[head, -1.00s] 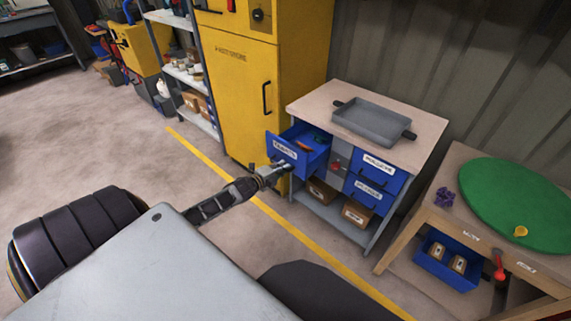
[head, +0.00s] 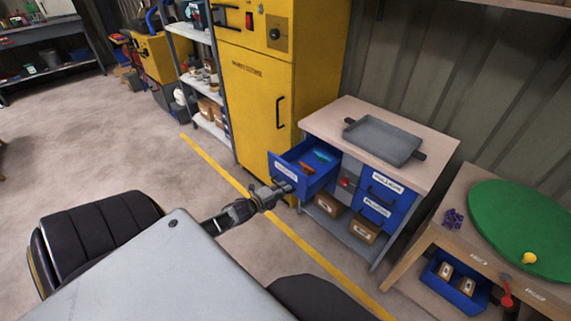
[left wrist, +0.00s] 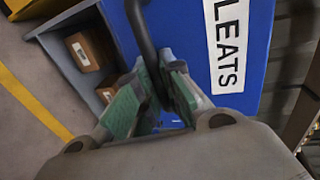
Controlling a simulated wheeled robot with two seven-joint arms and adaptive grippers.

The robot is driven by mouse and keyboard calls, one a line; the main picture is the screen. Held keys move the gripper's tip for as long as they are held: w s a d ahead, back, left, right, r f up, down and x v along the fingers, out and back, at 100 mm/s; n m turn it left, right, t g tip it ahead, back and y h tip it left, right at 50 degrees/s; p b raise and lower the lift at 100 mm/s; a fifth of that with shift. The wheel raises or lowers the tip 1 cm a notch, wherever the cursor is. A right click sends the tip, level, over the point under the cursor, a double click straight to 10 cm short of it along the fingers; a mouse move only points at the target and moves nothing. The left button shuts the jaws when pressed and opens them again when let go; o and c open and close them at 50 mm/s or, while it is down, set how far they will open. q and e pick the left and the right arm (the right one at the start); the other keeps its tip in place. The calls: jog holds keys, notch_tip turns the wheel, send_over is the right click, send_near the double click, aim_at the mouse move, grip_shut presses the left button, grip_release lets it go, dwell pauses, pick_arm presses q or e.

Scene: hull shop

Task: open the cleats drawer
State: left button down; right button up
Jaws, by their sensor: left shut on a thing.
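The cleats drawer (head: 289,175) is the blue upper left drawer of the workbench cabinet. It stands pulled out, and an orange thing and a blue-green thing show inside it. In the left wrist view its blue front (left wrist: 180,30) carries a white label ending in "LEATS". My left gripper (head: 283,188) is at the drawer front. In the left wrist view the green finger pads of my left gripper (left wrist: 160,85) are shut on the dark bar handle (left wrist: 141,32). The handle's lower end is hidden between the fingers. My right gripper is not in view.
The cabinet's wooden top (head: 325,120) bears a grey tray (head: 382,140). Closed blue drawers (head: 385,185) are on its right, with cardboard boxes (head: 364,230) below. A yellow locker (head: 255,100) stands close at left. A table with a green disc (head: 520,225) is at right. Floor before the cabinet is open.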

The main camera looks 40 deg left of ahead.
pick_arm(q)
jog(key=shift+s, duration=0.2)
jog(key=shift+f, duration=0.1)
jog(key=c, duration=1.8)
grip_release()
jog(key=shift+s, duration=0.15)
jog(key=shift+v, duration=5.85)
jog(key=shift+a, duration=0.15)
